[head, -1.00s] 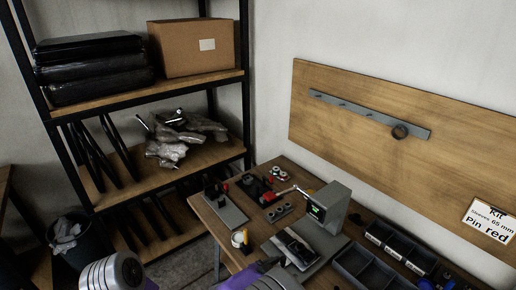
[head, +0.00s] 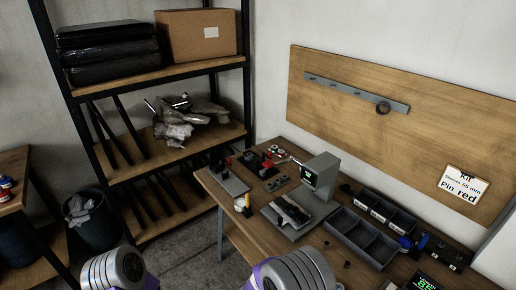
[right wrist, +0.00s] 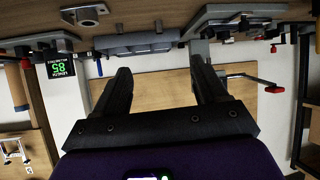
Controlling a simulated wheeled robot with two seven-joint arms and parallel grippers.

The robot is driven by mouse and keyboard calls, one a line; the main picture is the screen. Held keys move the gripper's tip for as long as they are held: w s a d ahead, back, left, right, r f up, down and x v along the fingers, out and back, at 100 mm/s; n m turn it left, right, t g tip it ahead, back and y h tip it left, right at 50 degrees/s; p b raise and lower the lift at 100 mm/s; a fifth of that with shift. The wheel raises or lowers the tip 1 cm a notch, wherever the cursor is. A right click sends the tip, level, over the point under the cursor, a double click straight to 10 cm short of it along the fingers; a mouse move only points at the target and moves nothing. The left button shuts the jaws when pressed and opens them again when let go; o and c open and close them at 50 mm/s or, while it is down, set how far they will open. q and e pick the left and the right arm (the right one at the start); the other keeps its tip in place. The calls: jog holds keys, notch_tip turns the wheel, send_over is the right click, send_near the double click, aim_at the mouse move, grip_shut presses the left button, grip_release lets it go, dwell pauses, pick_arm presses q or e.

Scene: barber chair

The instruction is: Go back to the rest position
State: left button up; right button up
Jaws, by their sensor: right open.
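My right gripper (right wrist: 160,62) shows in the right wrist view with its two dark fingers wide apart. Nothing is between them, and they are clear of the things beyond. In the head view only a grey and purple part of my right arm (head: 298,272) shows at the bottom, in front of the workbench (head: 243,238). A grey part of my left arm (head: 115,270) shows at the bottom left. My left gripper is out of view.
The bench holds a grey device with a display (head: 320,180), an empty compartment tray (head: 362,238) and black bins (head: 385,212). A shelf rack (head: 160,75) stands behind, with a bin (head: 92,225) beside it. Open floor (head: 190,255) lies left of the bench.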

jog(key=s+d+f+n+g+y, duration=0.1)
jog(key=s+f+n+g+y, duration=0.15)
jog(key=s+f, duration=0.35)
jog(key=s+d+f+n+g+y, duration=0.1)
jog(key=s+d+f+y, duration=0.2)
jog(key=f, duration=0.5)
jog(key=s+a+f+n+g+y, duration=0.1)
jog(key=s+a+g+y, duration=0.15)
jog(key=s, duration=0.55)
jog(key=s+a+f+n+g+y, duration=0.15)
jog(key=s+y, duration=0.25)
jog(key=s, duration=0.4)
pick_arm(q)
notch_tip(320, 180, down, 10)
jog(key=b, duration=1)
jog(key=shift+s+r, duration=0.15)
jog(key=shift+s, duration=0.3)
pick_arm(e)
notch_tip(320, 180, down, 10)
jog(key=shift+w+a+r+m+g, duration=0.25)
jog(key=shift+a+m+g, duration=0.1)
jog(key=shift+a, duration=0.1)
